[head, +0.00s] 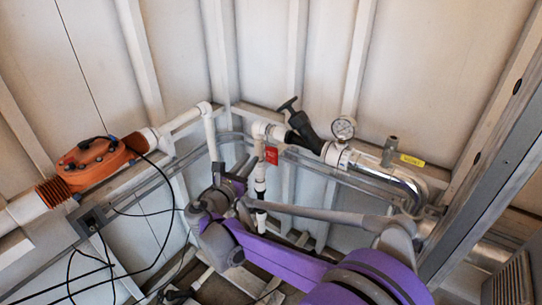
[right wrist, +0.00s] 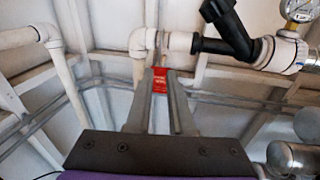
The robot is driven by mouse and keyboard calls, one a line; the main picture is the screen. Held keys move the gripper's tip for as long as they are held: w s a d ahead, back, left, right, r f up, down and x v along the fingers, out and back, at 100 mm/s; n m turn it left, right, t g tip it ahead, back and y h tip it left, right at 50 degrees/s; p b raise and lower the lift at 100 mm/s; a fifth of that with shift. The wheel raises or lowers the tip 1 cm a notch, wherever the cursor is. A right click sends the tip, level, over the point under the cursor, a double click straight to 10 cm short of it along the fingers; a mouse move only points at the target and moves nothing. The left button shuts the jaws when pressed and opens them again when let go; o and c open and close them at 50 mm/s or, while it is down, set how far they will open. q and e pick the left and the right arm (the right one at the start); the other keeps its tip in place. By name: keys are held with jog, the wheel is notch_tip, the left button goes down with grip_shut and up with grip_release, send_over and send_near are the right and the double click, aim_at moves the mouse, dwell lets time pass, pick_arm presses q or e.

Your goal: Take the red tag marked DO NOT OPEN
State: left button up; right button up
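The red tag (head: 271,155) hangs from the white pipe below the black-handled valve; its lettering is too small to read. It also shows in the right wrist view (right wrist: 160,80), upright between the far ends of my fingers. My right gripper (head: 232,168) is open and empty, with a gap between its two grey fingers. In the head view it is left of the tag and apart from it. In the right wrist view the fingers (right wrist: 160,95) point toward the tag, and I cannot tell whether they touch it. My left gripper is not in view.
A black valve (head: 303,129) and a pressure gauge (head: 343,128) sit above right of the tag. A yellow label (head: 412,160) is farther right. An orange unit (head: 97,163) with black cables is at left. White vertical pipe (head: 260,185) runs close behind the gripper area.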

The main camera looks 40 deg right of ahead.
jog(key=x, duration=1.1)
jog(key=shift+p, duration=0.35)
jog(key=shift+a, duration=0.15)
grip_shut()
dwell(0.8)
